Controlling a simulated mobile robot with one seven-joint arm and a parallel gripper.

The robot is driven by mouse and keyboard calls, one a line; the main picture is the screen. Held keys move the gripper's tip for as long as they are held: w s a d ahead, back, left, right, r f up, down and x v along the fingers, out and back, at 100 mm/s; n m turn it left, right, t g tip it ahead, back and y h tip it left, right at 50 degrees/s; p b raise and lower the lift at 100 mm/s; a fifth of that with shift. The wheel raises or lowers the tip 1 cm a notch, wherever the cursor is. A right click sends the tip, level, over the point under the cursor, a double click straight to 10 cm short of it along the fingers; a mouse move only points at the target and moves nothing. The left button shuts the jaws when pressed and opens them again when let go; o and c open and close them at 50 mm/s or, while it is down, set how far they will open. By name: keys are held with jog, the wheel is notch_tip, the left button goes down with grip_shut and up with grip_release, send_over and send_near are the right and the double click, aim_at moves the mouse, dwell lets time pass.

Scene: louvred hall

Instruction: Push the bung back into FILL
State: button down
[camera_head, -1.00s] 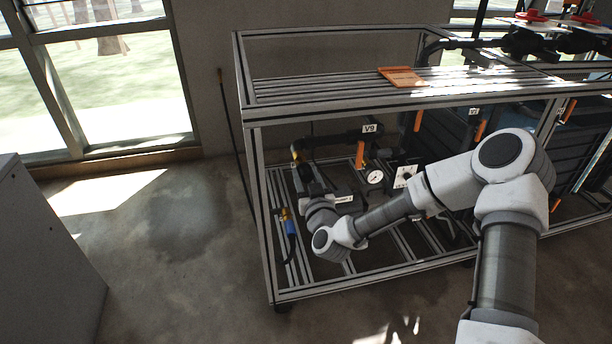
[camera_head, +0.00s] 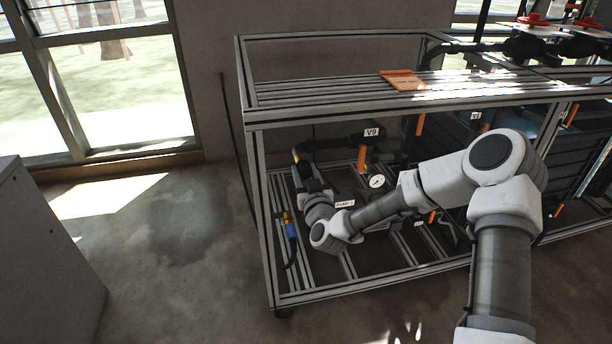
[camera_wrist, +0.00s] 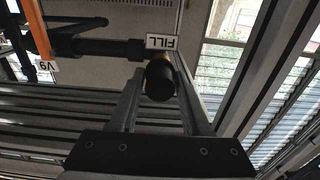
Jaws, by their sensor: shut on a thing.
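The bung (camera_wrist: 160,82) is a black round plug between my fingertips in the wrist view. My gripper (camera_wrist: 157,92) is shut on it. The FILL label (camera_wrist: 162,42) is white and reads upside down just beyond the bung. A brownish fitting shows at the bung's far side, below the label; I cannot tell whether the bung is inside it or only against it. In the head view my wrist is low inside the left end of the frame, and the bung and label cannot be made out there.
An aluminium-profile rack (camera_head: 262,200) surrounds my arm, with posts and rails close by. The V9 label (camera_head: 371,132), an orange handle (camera_head: 361,158), a gauge (camera_head: 376,182) and the pump label (camera_head: 345,204) are near the arm. A blue-bodied fitting (camera_head: 291,230) hangs at left.

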jog(key=shift+c, duration=1.4)
grip_release()
jog(key=shift+s, duration=0.1)
jog(key=shift+v, duration=3.4)
send_near(306, 175)
jog(key=v, duration=0.5)
jog(key=p+v, duration=0.8)
jog(key=p, duration=0.3)
